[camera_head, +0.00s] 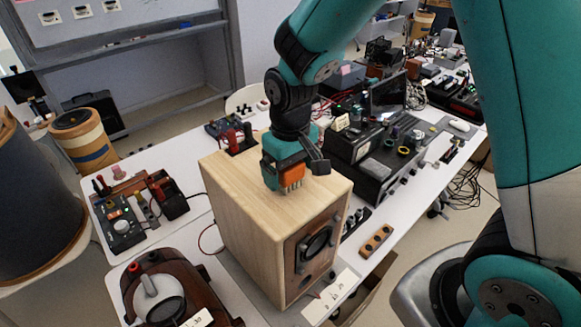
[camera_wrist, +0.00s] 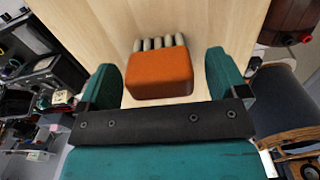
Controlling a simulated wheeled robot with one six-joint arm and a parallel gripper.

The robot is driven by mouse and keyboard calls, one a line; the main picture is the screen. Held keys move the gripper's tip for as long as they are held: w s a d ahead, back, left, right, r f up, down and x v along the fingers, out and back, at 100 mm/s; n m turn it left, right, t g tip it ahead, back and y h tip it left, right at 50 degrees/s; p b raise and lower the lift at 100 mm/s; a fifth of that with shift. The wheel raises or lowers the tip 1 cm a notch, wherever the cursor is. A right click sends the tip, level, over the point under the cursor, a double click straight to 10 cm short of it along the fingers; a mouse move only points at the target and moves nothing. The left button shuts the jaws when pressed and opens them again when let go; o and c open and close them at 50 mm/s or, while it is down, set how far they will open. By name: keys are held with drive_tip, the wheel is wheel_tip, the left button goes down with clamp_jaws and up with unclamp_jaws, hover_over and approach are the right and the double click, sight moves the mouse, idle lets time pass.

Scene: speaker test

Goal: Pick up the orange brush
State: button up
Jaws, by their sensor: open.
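The orange brush (camera_head: 291,174) sits on top of a light wooden speaker box (camera_head: 240,210). In the wrist view the brush (camera_wrist: 160,76) shows its orange block, with several pale bristle tufts along its far edge. My gripper (camera_head: 288,172) is down at the speaker's top, right at the brush. In the wrist view its two green fingers (camera_wrist: 161,76) are open, one on each side of the brush, with a visible gap on both sides. Part of the brush is hidden behind my gripper in the head view.
The speaker stands on a white table (camera_head: 205,250) crowded with devices. A black amplifier-like unit (camera_head: 375,160) is close on the right. A brown device with a round dial (camera_head: 160,297) is at front left. A control box (camera_head: 123,228) lies farther left.

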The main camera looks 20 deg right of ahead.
drive_tip(key=shift+f, duration=0.5)
drive_tip(key=shift+c, duration=0.2)
drive_tip(key=c, duration=1)
drive_tip(key=shift+o, duration=0.2)
drive_tip(key=shift+r, duration=0.15)
wheel_tip(320, 180, up, 20)
drive_tip(key=b, duration=0.4)
